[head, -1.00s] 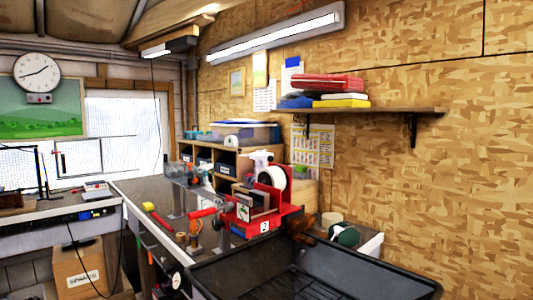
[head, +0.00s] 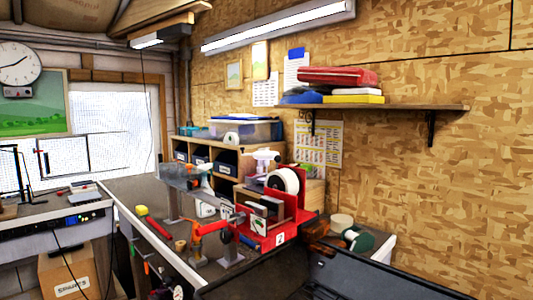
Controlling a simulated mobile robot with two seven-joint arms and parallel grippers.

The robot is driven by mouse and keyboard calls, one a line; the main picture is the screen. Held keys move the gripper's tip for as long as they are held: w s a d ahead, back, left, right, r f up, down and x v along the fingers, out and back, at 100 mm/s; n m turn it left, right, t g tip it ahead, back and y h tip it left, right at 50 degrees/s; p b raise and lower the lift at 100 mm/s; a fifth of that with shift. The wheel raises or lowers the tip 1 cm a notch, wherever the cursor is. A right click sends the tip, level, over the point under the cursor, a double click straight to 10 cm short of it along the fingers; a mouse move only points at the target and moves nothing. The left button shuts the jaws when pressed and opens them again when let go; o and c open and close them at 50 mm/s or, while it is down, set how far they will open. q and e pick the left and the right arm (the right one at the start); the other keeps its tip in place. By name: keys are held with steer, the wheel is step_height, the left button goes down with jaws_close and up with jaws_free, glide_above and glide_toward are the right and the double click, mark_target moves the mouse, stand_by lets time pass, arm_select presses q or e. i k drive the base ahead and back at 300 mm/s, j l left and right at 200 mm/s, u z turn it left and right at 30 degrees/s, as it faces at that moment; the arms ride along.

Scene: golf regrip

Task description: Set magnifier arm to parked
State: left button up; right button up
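I cannot pick out the magnifier arm for certain. A thin dark jointed stand (head: 22,172) rises from the left bench in front of the window. It has upright posts and a thin cross bar, and it is too small to tell whether it carries a lens. Neither of my grippers shows in the head view.
The long workbench (head: 150,190) carries a red clamp (head: 210,228), a red-and-yellow tool (head: 158,227) and a red machine (head: 285,230) with a white reel. A dark tray (head: 350,282) fills the lower right. A cardboard box (head: 68,276) stands under the left bench (head: 50,222).

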mark_target(266, 154)
steer(key=z, duration=0.45)
steer(key=j+z, duration=0.7)
steer(key=z, duration=0.15)
steer(key=j+z, duration=0.2)
steer(key=j, duration=0.25)
steer(key=k+j+z, duration=0.2)
steer(key=j, duration=0.2)
steer(key=k+j, duration=0.1)
steer(key=j, duration=0.3)
steer(key=k+j+z, duration=0.1)
steer(key=j, duration=0.35)
steer(key=k+j+z, duration=0.1)
steer(key=j, duration=0.3)
steer(key=k+j, duration=0.25)
steer(key=j, duration=0.15)
